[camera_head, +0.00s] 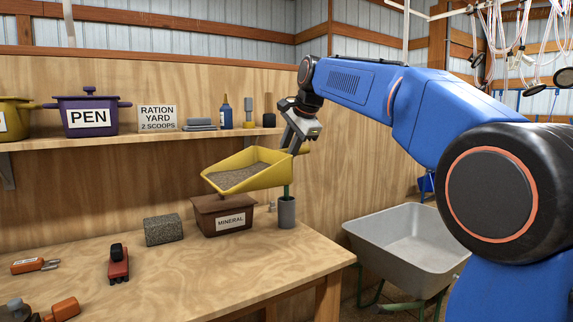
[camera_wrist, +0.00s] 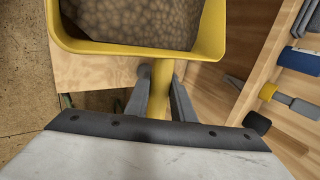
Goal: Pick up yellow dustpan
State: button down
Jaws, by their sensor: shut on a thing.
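The yellow dustpan (camera_head: 268,178) is a scoop filled with brown grainy material (camera_head: 237,177). It hangs in the air above the brown box labelled MINERAL (camera_head: 222,215), near the right end of the workbench. My gripper (camera_head: 299,146) is shut on its handle, at the pan's right end. In the wrist view the two fingers of my gripper (camera_wrist: 160,80) lie on either side of the yellow handle, and the pan (camera_wrist: 130,52) reaches out past them. The pan's open side faces up, and its load stays inside. The pan's underside is hidden.
The workbench (camera_head: 190,262) holds a grey block (camera_head: 164,230), a grey cup (camera_head: 287,212) and several tools. A grey wheelbarrow (camera_head: 400,240) stands right of the bench.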

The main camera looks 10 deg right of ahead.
jog(key=shift+r, duration=1.5)
